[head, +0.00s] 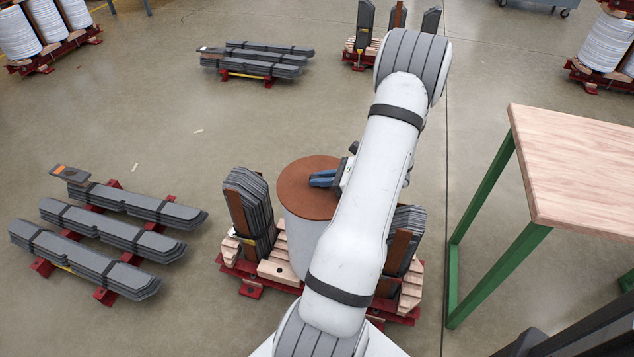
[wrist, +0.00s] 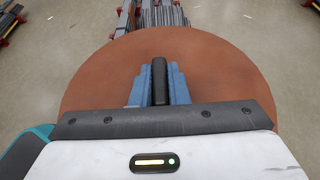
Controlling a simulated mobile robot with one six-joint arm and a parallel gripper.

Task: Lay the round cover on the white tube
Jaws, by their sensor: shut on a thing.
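The round cover (head: 301,188) is a flat reddish-brown disc. In the head view it lies over the top of the white tube (head: 301,237), and it fills much of the wrist view (wrist: 220,72). My gripper (head: 323,179) is over the cover's right part, with blue fingers closed on a dark upright handle (wrist: 159,80) near the disc's middle. The tube stands upright on a red and wooden stand; my arm hides its right side. I cannot tell whether the cover touches the tube's rim.
Dark plate stacks stand left (head: 250,207) and right (head: 402,238) of the tube on the red stand (head: 262,272). More plate stacks (head: 110,240) lie on the floor at left. A wooden-topped table (head: 580,170) with green legs stands at right. Open floor lies between.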

